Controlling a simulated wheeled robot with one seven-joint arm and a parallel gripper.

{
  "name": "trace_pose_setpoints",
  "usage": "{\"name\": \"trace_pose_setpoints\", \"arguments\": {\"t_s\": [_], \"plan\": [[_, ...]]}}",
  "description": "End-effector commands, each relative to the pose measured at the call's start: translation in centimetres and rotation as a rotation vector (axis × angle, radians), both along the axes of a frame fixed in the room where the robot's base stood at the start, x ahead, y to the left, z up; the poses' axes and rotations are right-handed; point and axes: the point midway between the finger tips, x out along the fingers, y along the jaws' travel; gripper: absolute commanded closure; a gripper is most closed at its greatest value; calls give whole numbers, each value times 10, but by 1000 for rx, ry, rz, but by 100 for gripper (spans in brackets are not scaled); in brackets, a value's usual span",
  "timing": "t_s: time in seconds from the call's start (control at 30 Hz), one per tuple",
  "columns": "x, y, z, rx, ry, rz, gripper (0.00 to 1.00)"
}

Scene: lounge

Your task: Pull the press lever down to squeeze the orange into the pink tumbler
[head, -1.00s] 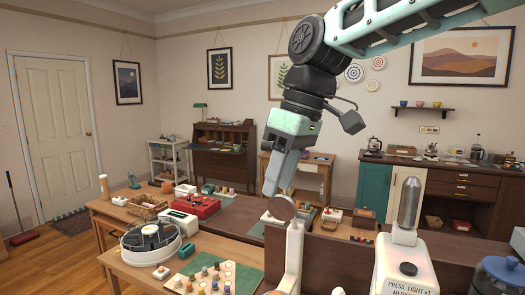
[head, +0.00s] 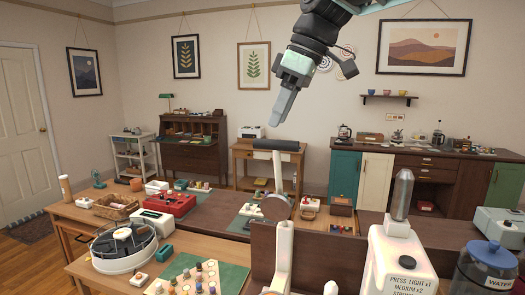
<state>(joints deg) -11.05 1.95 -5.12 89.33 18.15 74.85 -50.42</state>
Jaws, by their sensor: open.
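The press lever stands upright in the middle of the head view, with a dark cross handle (head: 276,145) on a pale arm (head: 278,175). The arm runs down to a round grey pivot (head: 276,207) above a white press column (head: 283,255). My gripper (head: 275,120) points down just above the handle in the picture; its fingers overlap edge-on. It holds nothing that I can see, and I cannot tell how far it is from the handle in depth. The orange and the pink tumbler are not visible.
A white machine with a metal cylinder (head: 402,194) and a blue-lidded water jug (head: 486,265) stand at the right. A round white device (head: 124,246) and a peg board (head: 200,275) lie at the left. A brown panel (head: 335,255) stands behind the column.

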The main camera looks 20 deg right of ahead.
Motion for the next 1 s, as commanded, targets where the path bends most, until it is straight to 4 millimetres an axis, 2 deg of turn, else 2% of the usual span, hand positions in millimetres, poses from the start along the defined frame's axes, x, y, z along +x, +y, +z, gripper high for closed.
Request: {"name": "trace_pose_setpoints", "arguments": {"t_s": [0.2, 0.43, 0.6, 0.9, 1.0], "plan": [[9, 15, -41, 0, 6, 2, 59], [16, 26, -74, -1, 4, 1, 59], [19, 30, -85, 0, 1, 1, 59], [19, 31, -87, 0, 0, 0, 59], [19, 31, -87, 0, 0, 0, 86]]}}
